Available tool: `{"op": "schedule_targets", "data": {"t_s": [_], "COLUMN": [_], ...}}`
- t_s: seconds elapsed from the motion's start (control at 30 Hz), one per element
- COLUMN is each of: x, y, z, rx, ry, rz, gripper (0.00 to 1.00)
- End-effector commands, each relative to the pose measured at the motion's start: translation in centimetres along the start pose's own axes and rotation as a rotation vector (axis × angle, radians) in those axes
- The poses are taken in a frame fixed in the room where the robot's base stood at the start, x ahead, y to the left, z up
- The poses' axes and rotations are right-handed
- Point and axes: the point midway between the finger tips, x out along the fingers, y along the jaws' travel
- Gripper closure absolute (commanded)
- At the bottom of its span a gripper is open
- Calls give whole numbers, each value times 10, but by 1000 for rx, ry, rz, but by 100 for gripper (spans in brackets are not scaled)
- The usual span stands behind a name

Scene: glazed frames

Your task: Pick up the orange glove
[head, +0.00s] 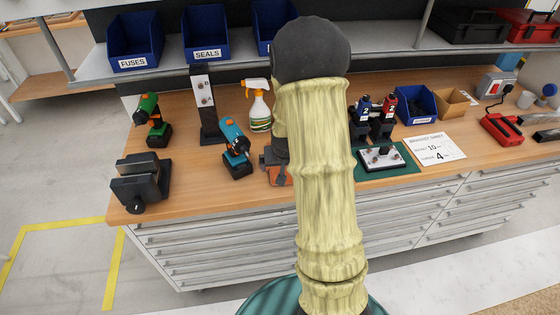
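No orange glove can be made out for certain. A grey and orange item (277,168) lies on the workbench (205,190) just left of my arm, partly hidden behind it. I cannot tell whether it is a glove. My yellow-sleeved arm rises through the middle of the view to a dark rounded joint. My gripper does not show. The part of the bench behind my arm is hidden.
A blue drill (235,148), green drill (151,120), spray bottle (258,108) and black vise (141,183) stand left of my arm. A shelf with bins (206,33) overhangs the back.

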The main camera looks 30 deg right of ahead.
Motion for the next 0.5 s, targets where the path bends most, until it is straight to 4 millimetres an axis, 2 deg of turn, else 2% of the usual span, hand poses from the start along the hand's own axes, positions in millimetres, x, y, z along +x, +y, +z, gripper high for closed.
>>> {"op": "schedule_targets", "data": {"t_s": [0.2,0.5], "x": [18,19], "y": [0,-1], "z": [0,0], "rx": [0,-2], "ry": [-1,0], "rz": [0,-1], "gripper": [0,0]}}
